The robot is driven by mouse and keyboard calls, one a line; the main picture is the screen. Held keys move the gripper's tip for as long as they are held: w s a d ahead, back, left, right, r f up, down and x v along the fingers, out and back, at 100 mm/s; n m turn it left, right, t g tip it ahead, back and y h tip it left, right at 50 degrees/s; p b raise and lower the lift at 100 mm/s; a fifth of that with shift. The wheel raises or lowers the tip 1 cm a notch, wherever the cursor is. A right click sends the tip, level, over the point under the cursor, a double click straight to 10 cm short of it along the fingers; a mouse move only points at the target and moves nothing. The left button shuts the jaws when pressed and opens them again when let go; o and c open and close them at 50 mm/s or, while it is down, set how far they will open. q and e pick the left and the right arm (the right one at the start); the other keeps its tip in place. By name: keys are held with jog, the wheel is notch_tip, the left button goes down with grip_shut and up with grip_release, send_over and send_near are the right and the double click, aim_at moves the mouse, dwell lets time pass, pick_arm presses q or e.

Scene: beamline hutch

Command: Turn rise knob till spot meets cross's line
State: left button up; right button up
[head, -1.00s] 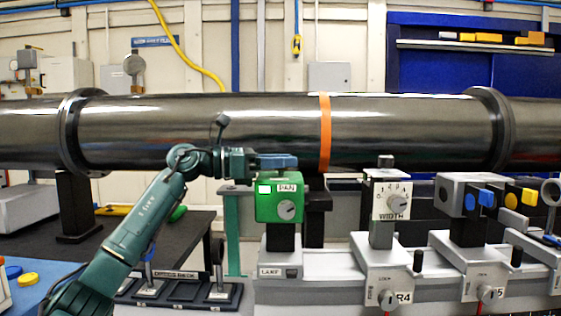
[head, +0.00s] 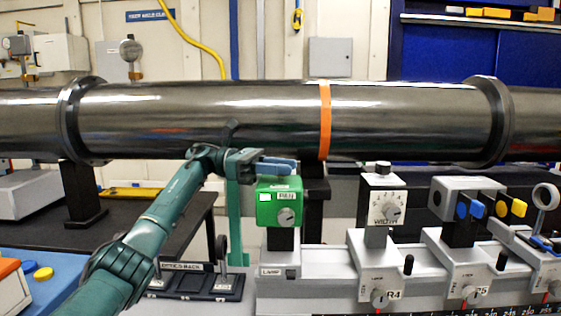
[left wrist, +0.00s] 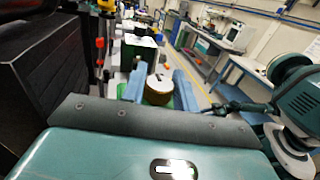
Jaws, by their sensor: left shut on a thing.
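The green lamp box (head: 265,208) stands on a black post on the rail, with a grey dial knob (head: 286,217) on its front under a label that seems to read PAN. My left gripper (head: 277,166) is at the top of this box, its blue fingers reaching in from the left. In the left wrist view, my left gripper (left wrist: 158,90) is shut on a round knob (left wrist: 158,85) with a pale top and a brownish side. I take this for the rise knob; its label is not seen. The spot and the cross are not seen. My right gripper is not in view.
A large dark pipe (head: 220,118) with an orange band crosses behind the lamp. The WIDTH unit (head: 386,206) and a unit with blue and yellow knobs (head: 465,200) stand right on the rail. The optics rack (head: 195,284) lies below my left arm.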

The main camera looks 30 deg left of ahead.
pick_arm(q)
jog(key=o, duration=1)
jog(key=shift+c, duration=0.2)
jog(key=p+v, duration=0.1)
jog(key=v, duration=1.1)
